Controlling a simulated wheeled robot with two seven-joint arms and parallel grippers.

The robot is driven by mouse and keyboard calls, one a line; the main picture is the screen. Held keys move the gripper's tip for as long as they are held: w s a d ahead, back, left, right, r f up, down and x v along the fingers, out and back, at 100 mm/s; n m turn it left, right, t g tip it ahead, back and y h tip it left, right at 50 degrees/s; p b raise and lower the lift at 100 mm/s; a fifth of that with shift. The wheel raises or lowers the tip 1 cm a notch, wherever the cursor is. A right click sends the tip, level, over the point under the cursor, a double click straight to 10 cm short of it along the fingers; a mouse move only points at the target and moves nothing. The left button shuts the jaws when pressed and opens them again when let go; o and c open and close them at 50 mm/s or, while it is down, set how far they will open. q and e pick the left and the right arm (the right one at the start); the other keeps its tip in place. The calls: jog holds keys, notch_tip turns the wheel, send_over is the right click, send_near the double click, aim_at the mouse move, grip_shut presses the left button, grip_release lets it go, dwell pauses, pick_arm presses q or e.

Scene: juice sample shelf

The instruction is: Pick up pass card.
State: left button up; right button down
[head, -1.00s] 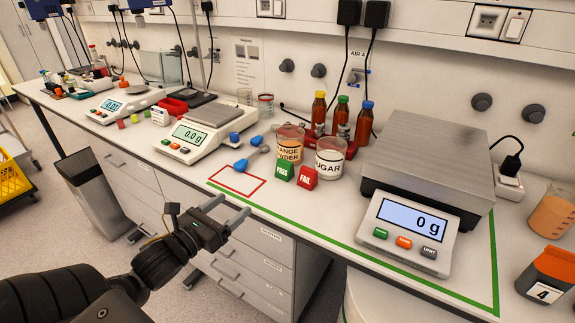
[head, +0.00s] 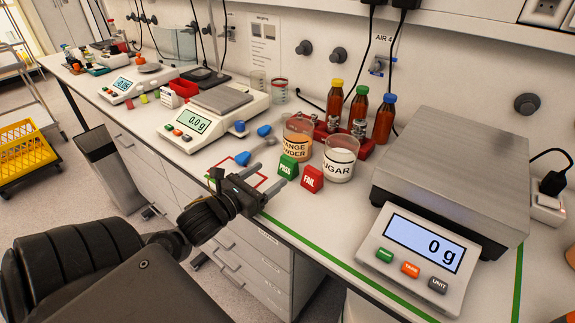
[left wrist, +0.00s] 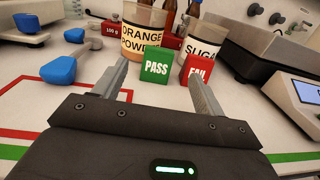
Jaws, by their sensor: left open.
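The green pass card (head: 288,168) stands upright on the bench, in front of the orange powder beaker (head: 299,136). The red fail card (head: 312,179) stands just to its right, in front of the sugar beaker (head: 340,158). My left gripper (head: 277,176) is open, with its fingers pointing toward the cards from the bench's front edge. In the left wrist view the pass card (left wrist: 156,66) shows between and beyond the two fingers, and the fail card (left wrist: 197,71) is beyond the right fingertip. The fingers look empty. My right gripper is not in view.
Blue-handled scoops (head: 243,158) lie left of the cards, near a red outlined rectangle on the bench. A large scale (head: 455,180) stands to the right. A red rack (head: 365,148) with brown bottles is behind the beakers. A smaller scale (head: 215,115) stands to the left.

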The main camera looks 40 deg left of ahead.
aim_at(287, 162)
pick_arm(q)
jog(key=shift+w, duration=1.1)
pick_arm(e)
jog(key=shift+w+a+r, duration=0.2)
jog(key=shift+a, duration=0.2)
pick_arm(q)
jog(key=w+p, duration=0.1)
jog(key=w, duration=0.3)
jog(key=shift+d, duration=0.1)
jog(key=shift+w, duration=0.55)
jog(key=shift+c, duration=0.3)
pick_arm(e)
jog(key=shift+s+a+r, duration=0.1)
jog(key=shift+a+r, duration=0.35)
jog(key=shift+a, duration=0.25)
